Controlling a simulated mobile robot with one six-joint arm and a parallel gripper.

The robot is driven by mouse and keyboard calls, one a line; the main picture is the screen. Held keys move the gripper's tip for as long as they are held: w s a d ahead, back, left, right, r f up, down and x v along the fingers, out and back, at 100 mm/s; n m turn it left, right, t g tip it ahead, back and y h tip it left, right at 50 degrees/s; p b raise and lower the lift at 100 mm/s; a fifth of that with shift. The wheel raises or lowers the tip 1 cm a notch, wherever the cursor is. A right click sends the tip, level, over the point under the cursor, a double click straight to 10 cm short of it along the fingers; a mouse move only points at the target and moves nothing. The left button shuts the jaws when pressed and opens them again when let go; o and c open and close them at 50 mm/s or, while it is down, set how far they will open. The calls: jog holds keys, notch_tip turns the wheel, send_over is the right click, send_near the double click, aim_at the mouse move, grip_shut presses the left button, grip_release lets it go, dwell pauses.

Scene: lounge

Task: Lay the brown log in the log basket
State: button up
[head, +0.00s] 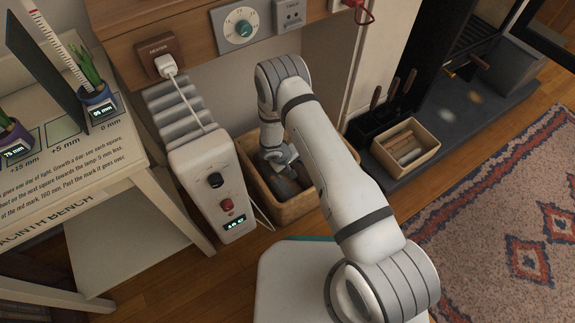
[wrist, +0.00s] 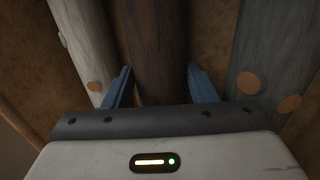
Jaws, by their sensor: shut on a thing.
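The log basket (head: 293,211) is a tan, open box on the floor between the white heater and my arm in the head view. My gripper (head: 287,168) reaches down inside it, partly hidden by my arm. In the wrist view my gripper (wrist: 160,88) has its blue fingers shut on the brown log (wrist: 157,50), one finger on each side. The log lies lengthwise away from me, among other logs. Whether the brown log touches the basket floor is unclear.
A small box (head: 428,153) of sticks sits on the dark hearth to the right. A labelled bench (head: 80,190) stands at left. The patterned rug (head: 510,220) is clear.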

jog(key=o, duration=1)
jog(key=shift+c, duration=0.2)
